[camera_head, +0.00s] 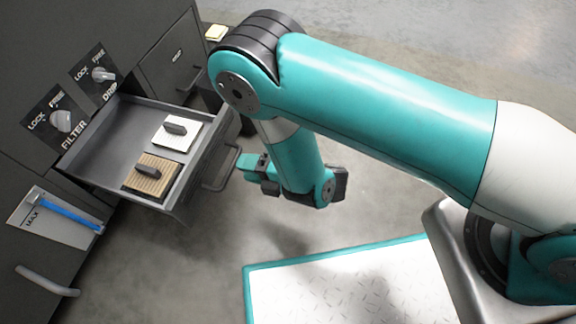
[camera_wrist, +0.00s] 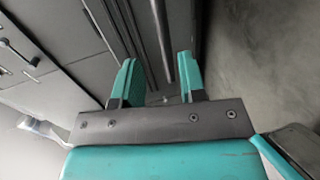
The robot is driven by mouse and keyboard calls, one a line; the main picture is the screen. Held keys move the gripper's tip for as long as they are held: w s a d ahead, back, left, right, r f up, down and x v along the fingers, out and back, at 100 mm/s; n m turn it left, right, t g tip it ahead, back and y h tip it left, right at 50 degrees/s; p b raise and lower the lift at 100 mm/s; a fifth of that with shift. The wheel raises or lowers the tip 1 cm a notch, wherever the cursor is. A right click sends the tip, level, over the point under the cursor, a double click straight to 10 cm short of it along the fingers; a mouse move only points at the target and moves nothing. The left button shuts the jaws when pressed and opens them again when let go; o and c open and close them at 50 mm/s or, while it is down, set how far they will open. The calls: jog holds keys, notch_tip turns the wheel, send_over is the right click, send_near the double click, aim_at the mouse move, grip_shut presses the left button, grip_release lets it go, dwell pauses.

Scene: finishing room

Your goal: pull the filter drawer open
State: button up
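The filter drawer (camera_head: 112,137) stands pulled out of the dark cabinet in the head view, beside the FILTER label. It holds a white pad (camera_head: 186,137) and a brown ribbed pad (camera_head: 160,179), each with a dark grip. Its bar handle (camera_head: 222,170) is on the front face. My gripper (camera_head: 244,164) is just right of the handle. In the wrist view my gripper (camera_wrist: 157,82) has its teal fingers apart, with a bar, seemingly the handle (camera_wrist: 161,40), ahead of the gap. I see nothing clamped; whether the fingers touch the bar is unclear.
A FILTER knob (camera_head: 64,121) and a second knob (camera_head: 103,74), both marked LOCK and FREE, sit on the cabinet. A closed drawer (camera_head: 172,62) is behind. A panel with a blue bar (camera_head: 68,214) and a lower handle (camera_head: 46,281) are at left. Floor (camera_head: 215,265) in front is clear.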

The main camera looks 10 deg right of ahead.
jog(key=p+v, duration=0.3)
jog(key=p, duration=0.2)
jog(key=shift+s+d+r+p, duration=0.1)
jog(key=shift+d+r+p, duration=0.2)
jog(key=shift+r, duration=0.15)
jog(key=shift+d+p, duration=0.1)
jog(key=shift+p, duration=0.6)
jog(key=shift+f+p+v, duration=0.2)
jog(key=shift+p+v, duration=1.1)
jog(key=shift+p, duration=2.25)
jog(key=shift+f+p+v, duration=0.2)
jog(key=shift+p+v, duration=1.05)
jog(key=shift+p, duration=2.3)
jog(key=shift+s, duration=0.15)
